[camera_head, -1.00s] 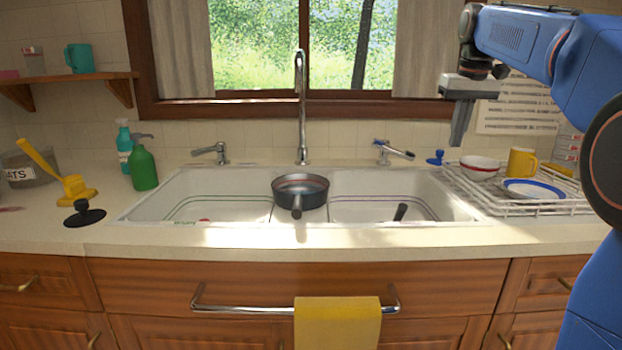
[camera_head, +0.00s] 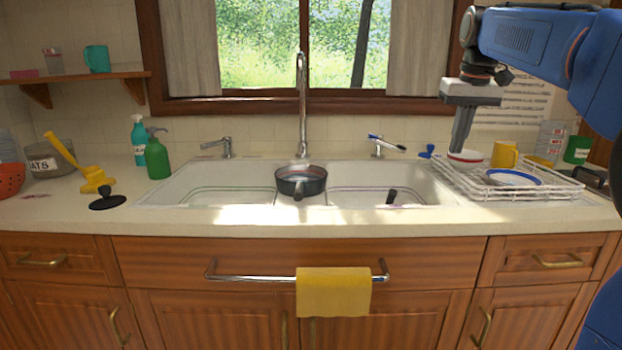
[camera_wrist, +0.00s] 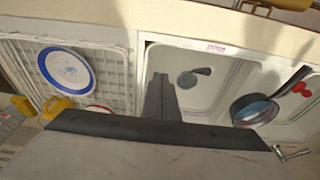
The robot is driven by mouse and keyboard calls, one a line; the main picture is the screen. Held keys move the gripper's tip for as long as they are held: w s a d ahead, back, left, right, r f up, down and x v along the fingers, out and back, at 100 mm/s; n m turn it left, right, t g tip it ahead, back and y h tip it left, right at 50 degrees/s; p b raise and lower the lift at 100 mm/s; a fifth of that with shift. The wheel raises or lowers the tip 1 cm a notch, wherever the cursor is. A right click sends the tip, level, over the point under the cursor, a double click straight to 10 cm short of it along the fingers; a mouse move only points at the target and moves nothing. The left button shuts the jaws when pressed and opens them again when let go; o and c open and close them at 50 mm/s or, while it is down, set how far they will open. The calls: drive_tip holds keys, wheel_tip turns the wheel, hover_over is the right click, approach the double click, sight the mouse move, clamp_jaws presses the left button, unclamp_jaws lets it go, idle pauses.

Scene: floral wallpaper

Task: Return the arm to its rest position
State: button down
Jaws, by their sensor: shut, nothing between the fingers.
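My blue arm (camera_head: 530,42) comes in from the upper right of the head view, bent, with the wrist turned down. My gripper (camera_head: 461,140) is shut and empty, with its fingers pointing down. In the head view it overlaps the left end of the dish rack and partly hides a red-rimmed bowl (camera_head: 468,157).
A white dish rack (camera_head: 475,190) holds a blue-rimmed plate (camera_head: 514,177) and a yellow mug (camera_head: 504,154). A dark pan (camera_head: 301,181) rests on the divider of the white double sink (camera_head: 170,195). A tall faucet (camera_head: 302,105) stands behind it. The front counter strip is clear.

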drive_tip(key=s+a+f+t, duration=0.1)
drive_tip(key=s+a+f, duration=0.2)
drive_tip(key=s+f, duration=1.2)
drive_tip(key=s+a+f+t, duration=0.1)
drive_tip(key=s+a+f, duration=0.2)
drive_tip(key=s+f, duration=1.3)
drive_tip(key=s, duration=0.3)
drive_tip(key=shift+s+a, duration=0.15)
drive_tip(key=shift+a, duration=0.2)
